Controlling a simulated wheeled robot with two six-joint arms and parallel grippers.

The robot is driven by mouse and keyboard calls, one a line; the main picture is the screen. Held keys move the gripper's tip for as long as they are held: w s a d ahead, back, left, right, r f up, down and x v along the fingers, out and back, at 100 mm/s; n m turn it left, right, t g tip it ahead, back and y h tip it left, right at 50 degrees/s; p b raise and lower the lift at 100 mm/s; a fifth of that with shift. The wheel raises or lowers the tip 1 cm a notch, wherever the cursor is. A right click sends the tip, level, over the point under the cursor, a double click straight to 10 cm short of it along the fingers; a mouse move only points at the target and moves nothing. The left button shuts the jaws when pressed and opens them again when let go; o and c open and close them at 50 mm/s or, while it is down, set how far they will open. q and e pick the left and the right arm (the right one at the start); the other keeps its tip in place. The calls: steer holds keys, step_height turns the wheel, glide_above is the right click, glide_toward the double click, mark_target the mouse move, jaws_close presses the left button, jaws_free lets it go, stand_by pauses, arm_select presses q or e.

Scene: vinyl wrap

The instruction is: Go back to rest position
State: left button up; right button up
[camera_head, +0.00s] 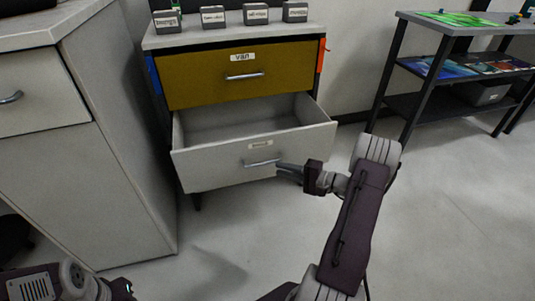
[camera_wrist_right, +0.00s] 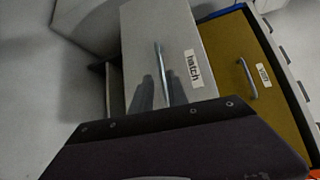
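My right gripper (camera_head: 282,167) is by the handle (camera_head: 262,163) of the pulled-out lower grey drawer (camera_head: 215,172), near the handle's right end. In the right wrist view, its two fingers (camera_wrist_right: 161,90) stand apart, with the drawer handle (camera_wrist_right: 160,65) showing between them. I cannot tell whether they touch it. The drawer front carries a label reading "hatch" (camera_wrist_right: 193,68). The drawer looks empty where its inside shows. Part of my left arm shows at the bottom left of the head view, but its gripper does not.
A closed ochre drawer (camera_head: 240,88) is above the open one. Several small labelled boxes (camera_head: 213,17) stand on the cabinet top. A grey cabinet (camera_head: 85,170) is at left, and a dark-framed shelf (camera_head: 450,70) at back right. The floor (camera_head: 460,210) at right is clear.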

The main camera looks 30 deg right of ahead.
steer(key=w+a+r+n+g+y, duration=0.1)
steer(key=a+r+n+g+y, duration=0.25)
steer(key=a, duration=0.65)
steer(key=w+a+r+n+g+y, duration=0.1)
steer(key=a+r+n+g, duration=0.2)
steer(key=a+r+n, duration=0.5)
steer(key=s+a+f+g+h, duration=0.1)
steer(key=s+a+f+g, duration=0.2)
steer(key=s+a+g, duration=0.55)
steer(key=s+a+f+n+h, duration=0.2)
steer(key=s+h, duration=0.1)
steer(key=s, duration=0.3)
steer(key=s+a+f+n+h, duration=0.1)
steer(key=s+a+f+h, duration=0.15)
steer(key=s, duration=0.25)
steer(key=s+d+f+t+h, duration=0.1)
steer(key=d+f+h, duration=0.15)
steer(key=d, duration=0.35)
steer(key=d+f+t+h, duration=0.1)
steer(key=d+f+h, duration=0.1)
steer(key=d+h, duration=0.3)
step_height(320, 180, up, 38)
steer(key=m+y+p, duration=0.1)
steer(key=p, duration=3.8)
steer(key=shift+w+d+f, duration=0.15)
steer(key=shift+d, duration=0.1)
